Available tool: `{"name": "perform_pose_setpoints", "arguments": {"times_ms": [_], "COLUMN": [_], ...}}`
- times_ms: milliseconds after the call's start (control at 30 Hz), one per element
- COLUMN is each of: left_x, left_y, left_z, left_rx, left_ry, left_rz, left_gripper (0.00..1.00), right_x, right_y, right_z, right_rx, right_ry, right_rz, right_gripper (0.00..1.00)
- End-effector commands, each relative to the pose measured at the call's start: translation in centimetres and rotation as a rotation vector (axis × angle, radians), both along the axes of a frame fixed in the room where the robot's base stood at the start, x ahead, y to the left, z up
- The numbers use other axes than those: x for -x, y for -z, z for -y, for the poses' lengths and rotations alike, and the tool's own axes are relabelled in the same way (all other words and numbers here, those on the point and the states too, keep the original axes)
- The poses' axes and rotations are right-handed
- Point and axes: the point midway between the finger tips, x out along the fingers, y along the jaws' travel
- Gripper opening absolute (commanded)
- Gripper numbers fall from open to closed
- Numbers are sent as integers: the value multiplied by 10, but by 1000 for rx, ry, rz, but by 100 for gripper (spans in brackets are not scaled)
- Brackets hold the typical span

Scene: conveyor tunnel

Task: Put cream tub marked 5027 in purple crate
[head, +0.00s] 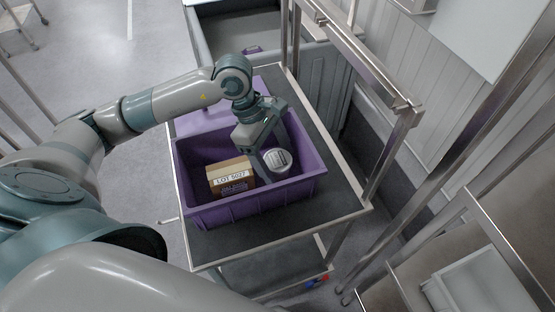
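The purple crate (248,202) stands on a dark-topped metal cart. A pale tub (278,161) with a light, dark-marked top is inside its right half; I cannot read a number on it. My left gripper (282,157) reaches down into the crate from above, with its fingers at the tub's sides. I cannot tell whether the fingers press on the tub or stand apart from it, or whether the tub rests on the crate floor. My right gripper is out of view.
A brown box (230,177) with a "LOT 5027" label sits in the crate's left half. A purple surface (205,121) lies behind the crate. The cart top (335,205) is bare at the right and front. A metal rail (360,55) rises at the cart's right.

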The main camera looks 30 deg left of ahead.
Motion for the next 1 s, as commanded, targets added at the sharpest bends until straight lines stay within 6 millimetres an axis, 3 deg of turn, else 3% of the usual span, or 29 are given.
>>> {"name": "perform_pose_setpoints", "arguments": {"times_ms": [567,1000], "left_x": [-1,0], "left_y": [-8,-74], "left_z": [-3,-31], "left_rx": [0,-1], "left_ry": [-1,-2], "left_rz": [3,5], "left_gripper": [75,75], "right_x": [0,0], "right_y": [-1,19], "right_z": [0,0], "right_rx": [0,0], "right_ry": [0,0], "right_rz": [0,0], "right_gripper": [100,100]}}
